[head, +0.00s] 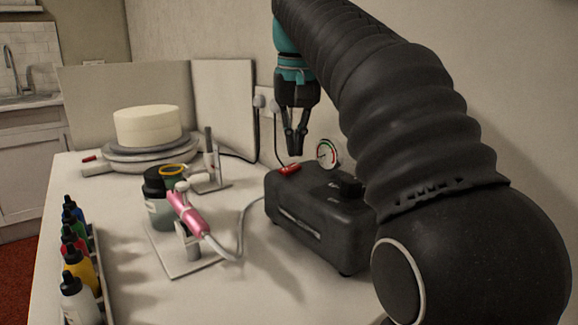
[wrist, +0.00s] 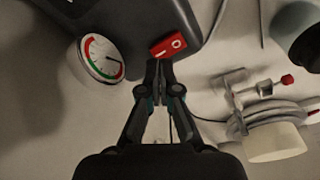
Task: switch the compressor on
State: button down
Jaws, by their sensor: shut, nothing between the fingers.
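The compressor (head: 318,222) is a dark grey box on the white table at the right, with a black knob on top and a round pressure gauge (head: 327,154). A red rocker switch (head: 289,169) sits on its top near the back left edge. My gripper (head: 296,153) points down just above the switch, its fingers together and empty. In the wrist view the fingertips (wrist: 158,66) lie close to the red switch (wrist: 168,46), which shows a line and a circle mark. Whether they touch it I cannot tell. The gauge (wrist: 103,58) is left of the fingers.
A pink airbrush (head: 187,214) rests on a stand, its hose running to the compressor. A dark-capped jar (head: 160,204) stands behind it. A white cake (head: 147,126) sits on a turntable at the back. Several colour bottles (head: 80,270) line the left edge. The front middle is clear.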

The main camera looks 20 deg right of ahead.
aim_at(295, 166)
jog(key=shift+f+b, duration=0.8)
jog(key=shift+f, duration=0.35)
dwell(1.2)
notch_tip(295, 166, up, 5)
jog(key=p, duration=0.5)
jog(key=shift+f, duration=0.1)
jog(key=shift+r, duration=1.1)
jog(key=shift+s, duration=0.1)
